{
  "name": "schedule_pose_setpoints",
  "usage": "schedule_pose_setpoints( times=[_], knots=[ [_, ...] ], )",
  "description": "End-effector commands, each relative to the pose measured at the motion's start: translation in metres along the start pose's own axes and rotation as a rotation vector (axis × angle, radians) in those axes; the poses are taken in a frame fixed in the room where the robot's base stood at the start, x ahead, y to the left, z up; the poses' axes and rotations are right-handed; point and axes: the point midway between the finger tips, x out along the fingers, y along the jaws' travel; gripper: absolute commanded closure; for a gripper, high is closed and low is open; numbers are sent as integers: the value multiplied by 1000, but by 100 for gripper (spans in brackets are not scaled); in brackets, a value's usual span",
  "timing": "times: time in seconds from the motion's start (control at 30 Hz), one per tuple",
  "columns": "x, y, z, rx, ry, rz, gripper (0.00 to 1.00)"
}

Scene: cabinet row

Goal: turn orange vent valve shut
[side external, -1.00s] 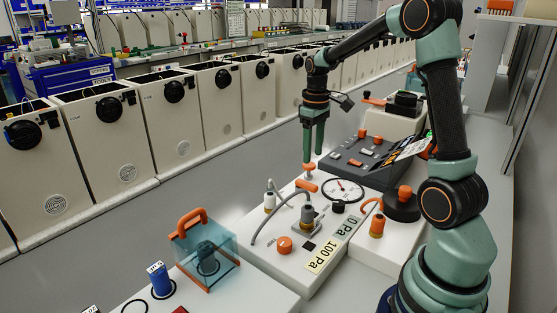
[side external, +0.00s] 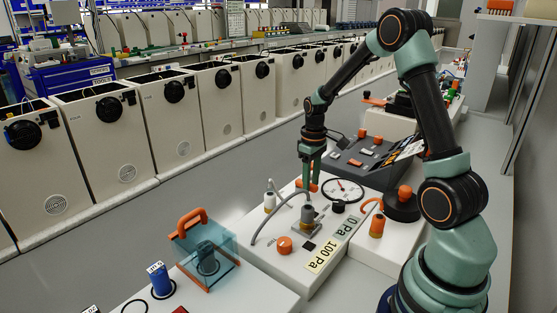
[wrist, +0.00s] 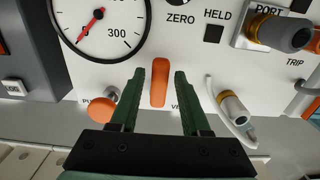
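The vent valve (wrist: 160,82) is an orange bar handle on the white panel, upright in the wrist view, in line with my fingers. A label starting with "V" beside it is partly hidden by a finger. My gripper (wrist: 160,76) is open, with one finger on each side of the handle and a visible gap on both sides. In the side view my gripper (side external: 311,182) points down at the panel and hides part of the valve. I cannot tell how far down the handle the fingertips reach.
An orange push knob (wrist: 103,109) sits just left of the left finger. A round gauge (wrist: 100,22) with a red needle lies beyond. A connector with a cable (wrist: 232,105) is to the right, and a port fitting (wrist: 278,32) is farther up right.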

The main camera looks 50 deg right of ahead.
Motion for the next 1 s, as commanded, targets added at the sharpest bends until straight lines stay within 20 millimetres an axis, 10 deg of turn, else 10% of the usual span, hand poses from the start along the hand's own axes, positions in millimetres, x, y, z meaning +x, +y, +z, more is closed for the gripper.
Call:
schedule_pose_setpoints(
  times=[0.1, 1.0],
  knots=[
    [0, 0, 0, 0, 0, 0, 100],
    [-1, -16, -4, 429, 2, 0, 100]
  ],
)
